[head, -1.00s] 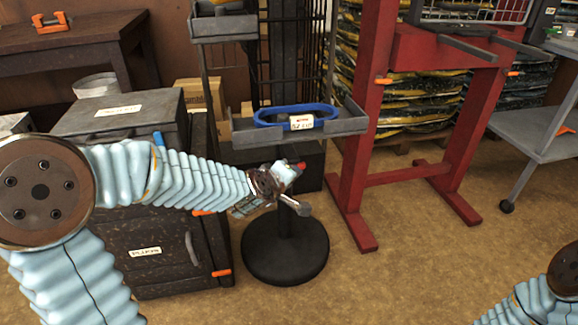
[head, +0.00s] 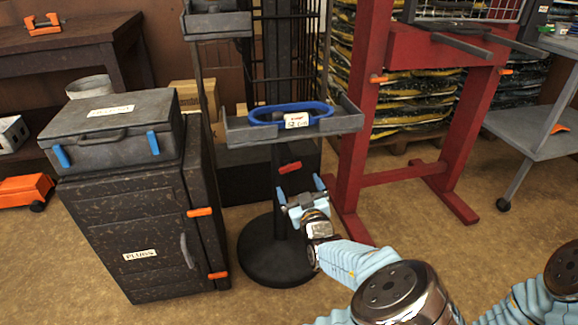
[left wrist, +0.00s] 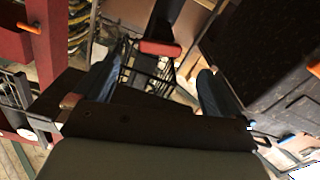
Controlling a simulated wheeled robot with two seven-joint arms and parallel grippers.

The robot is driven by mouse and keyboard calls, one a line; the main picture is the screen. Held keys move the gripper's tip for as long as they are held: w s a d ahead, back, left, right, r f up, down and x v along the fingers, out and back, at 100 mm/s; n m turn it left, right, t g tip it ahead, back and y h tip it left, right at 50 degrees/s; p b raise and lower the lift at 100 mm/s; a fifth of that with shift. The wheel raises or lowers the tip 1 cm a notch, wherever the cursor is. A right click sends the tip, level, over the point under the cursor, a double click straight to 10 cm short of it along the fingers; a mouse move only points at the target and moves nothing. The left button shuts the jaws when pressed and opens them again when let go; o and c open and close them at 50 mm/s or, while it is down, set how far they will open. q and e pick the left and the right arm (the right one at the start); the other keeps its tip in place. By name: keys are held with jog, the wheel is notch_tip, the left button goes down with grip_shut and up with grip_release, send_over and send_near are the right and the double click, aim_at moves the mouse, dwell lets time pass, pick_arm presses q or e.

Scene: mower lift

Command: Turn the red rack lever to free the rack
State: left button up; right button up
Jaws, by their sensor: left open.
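The red rack lever (head: 290,167) sits on the dark post of the rack stand (head: 284,218), below the grey tray. In the left wrist view the red lever (left wrist: 160,48) lies ahead, between the directions of the two fingers. My left gripper (head: 300,188) is open, its blue fingers apart, just below and in front of the lever. It looks empty, and I see no contact with the lever. In the left wrist view the open left gripper (left wrist: 160,75) frames the post. My right gripper is out of view; only part of my right arm shows at the lower right.
A grey tray (head: 345,122) with a blue ring (head: 262,112) hangs above the lever. A dark cabinet (head: 140,235) with a grey case (head: 115,132) stands left. A red frame (head: 352,130) stands close right. The floor in front is open.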

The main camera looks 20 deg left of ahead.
aim_at(292, 170)
pick_arm(q)
jog(key=x, duration=1.1)
